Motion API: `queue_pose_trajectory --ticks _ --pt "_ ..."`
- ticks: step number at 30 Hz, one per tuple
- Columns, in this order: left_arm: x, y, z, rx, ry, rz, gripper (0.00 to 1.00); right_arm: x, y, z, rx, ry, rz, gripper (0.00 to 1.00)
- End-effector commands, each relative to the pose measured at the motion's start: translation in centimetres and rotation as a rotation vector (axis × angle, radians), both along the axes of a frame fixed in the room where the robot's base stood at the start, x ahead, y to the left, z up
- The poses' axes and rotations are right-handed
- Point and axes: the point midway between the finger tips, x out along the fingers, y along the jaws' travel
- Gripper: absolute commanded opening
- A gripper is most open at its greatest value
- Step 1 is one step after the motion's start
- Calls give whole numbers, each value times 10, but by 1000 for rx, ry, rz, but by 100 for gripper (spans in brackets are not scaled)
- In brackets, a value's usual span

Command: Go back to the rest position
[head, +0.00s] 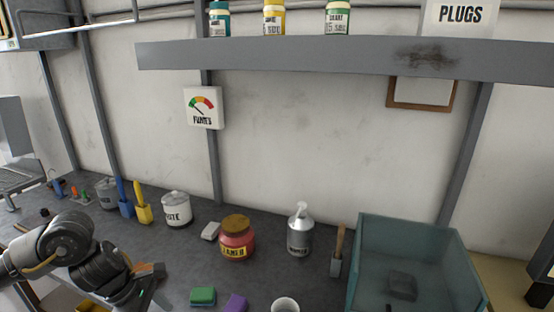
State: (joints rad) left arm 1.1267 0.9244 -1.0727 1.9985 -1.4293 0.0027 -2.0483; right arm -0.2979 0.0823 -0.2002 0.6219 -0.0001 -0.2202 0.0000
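My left arm comes in from the lower left in the head view. Its gripper (148,285) is low over the grey worktop (185,262), at the left of the picture. The fingers are small and dark, and I cannot tell whether they are open or shut. An orange-brown item (150,268) shows right beside the gripper; I cannot tell whether they touch. My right gripper is not in view.
A red jar (237,241), a white canister (176,210), a silver pump bottle (300,232) and a teal glass tank (420,240) stand on the worktop. A green sponge-like block (203,297) and a purple one (236,303) lie in front. A shelf (340,57) runs above.

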Motion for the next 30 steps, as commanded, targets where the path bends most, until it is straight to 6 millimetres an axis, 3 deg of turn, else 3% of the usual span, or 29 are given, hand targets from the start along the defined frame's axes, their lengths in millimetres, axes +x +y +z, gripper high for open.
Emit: queue_pose_trajectory --ticks 8,17,21,24,26,30 --pt "6 -59 -18 -114 -5 122 65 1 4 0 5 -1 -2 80" --pt "1 -140 -33 -383 66 483 65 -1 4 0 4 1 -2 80" --pt "-5 -183 -31 -609 203 828 65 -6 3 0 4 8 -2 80" --pt "-8 -198 -28 -809 386 1198 65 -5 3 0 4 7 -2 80" --pt "-11 -195 -29 -919 517 1446 65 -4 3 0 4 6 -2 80" --pt "-27 -159 -51 -1131 851 2081 65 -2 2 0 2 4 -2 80"
